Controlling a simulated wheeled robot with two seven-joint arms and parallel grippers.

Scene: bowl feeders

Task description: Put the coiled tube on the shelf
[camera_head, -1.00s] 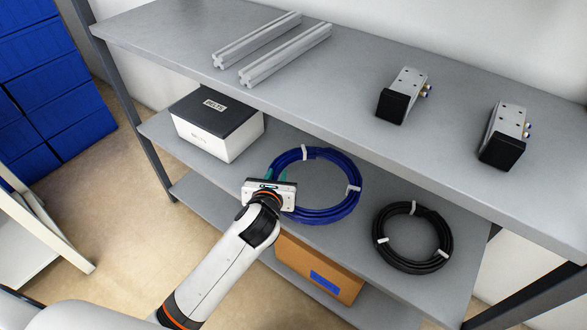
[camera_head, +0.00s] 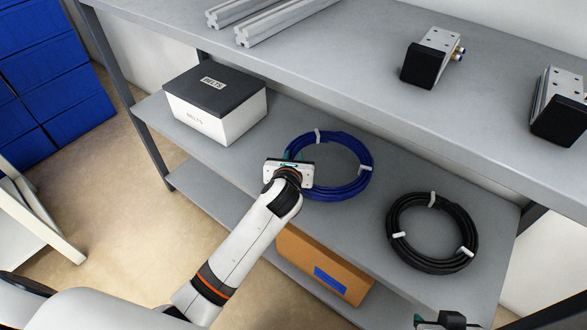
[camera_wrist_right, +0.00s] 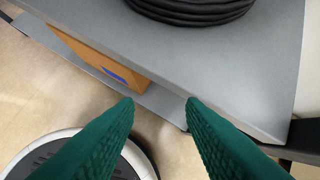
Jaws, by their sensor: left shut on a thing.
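The blue coiled tube (camera_head: 343,191), bound with white ties, lies flat at the middle shelf (camera_head: 370,235). Whether it rests fully on the shelf cannot be told. My left gripper (camera_head: 290,158) is shut on the coil's left side, its green fingers mostly hidden behind the wrist. A black coiled tube (camera_head: 468,225) lies on the same shelf to the right; its edge also shows in the right wrist view (camera_wrist_right: 190,12). My right gripper (camera_head: 445,320) is at the bottom edge of the head view, below the shelf front. In the wrist view its green fingers (camera_wrist_right: 160,105) are apart and empty.
A white box with a dark lid (camera_head: 215,103) stands left of the blue coil. The top shelf (camera_head: 360,50) overhangs with metal profiles (camera_head: 285,20) and two black-and-silver devices (camera_head: 432,57). A cardboard box (camera_head: 322,265) sits on the lower shelf.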

